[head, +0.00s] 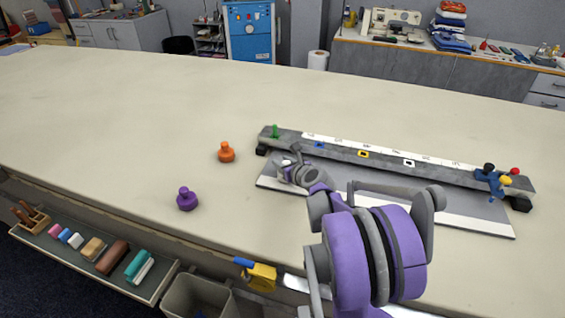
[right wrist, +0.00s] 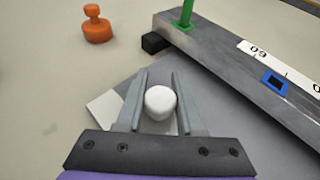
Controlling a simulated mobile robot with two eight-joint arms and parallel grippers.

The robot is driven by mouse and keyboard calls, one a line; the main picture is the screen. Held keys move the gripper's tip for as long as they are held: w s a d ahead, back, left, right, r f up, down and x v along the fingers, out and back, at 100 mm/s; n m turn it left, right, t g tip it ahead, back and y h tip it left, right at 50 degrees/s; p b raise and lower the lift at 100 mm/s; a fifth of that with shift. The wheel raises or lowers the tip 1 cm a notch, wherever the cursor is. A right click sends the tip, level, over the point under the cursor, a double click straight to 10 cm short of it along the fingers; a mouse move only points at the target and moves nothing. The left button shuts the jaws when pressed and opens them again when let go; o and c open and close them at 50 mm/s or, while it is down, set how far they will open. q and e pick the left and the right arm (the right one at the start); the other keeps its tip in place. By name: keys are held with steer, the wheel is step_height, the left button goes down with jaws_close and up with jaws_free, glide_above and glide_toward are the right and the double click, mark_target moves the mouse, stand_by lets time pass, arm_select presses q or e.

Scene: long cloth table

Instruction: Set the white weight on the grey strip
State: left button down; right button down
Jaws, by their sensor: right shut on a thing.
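The white weight (right wrist: 160,102) shows in the right wrist view as a round white knob between the two fingers of my right gripper (right wrist: 158,98). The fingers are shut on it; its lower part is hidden. In the head view my right gripper (head: 288,166) is over the left end of the grey strip (head: 440,202), a flat grey sheet with a white front band. The strip also shows in the right wrist view (right wrist: 228,124), around and beyond the fingers. I cannot tell whether the weight touches it. My left gripper is not in view.
A long grey ruler bar (head: 385,159) on black feet lies behind the strip, with a green peg (head: 275,131) and coloured clamps (head: 491,180) at its ends. An orange weight (head: 226,152) and a purple weight (head: 187,199) stand to the left. The table's back is clear.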

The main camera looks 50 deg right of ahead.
steer(key=c, duration=1)
jaws_free()
steer(key=shift+f, duration=0.15)
steer(key=o, duration=0.5)
steer(key=shift+c, duration=0.2)
steer(key=shift+r, duration=0.25)
steer(key=v, duration=1.2)
steer(key=shift+p, duration=0.4)
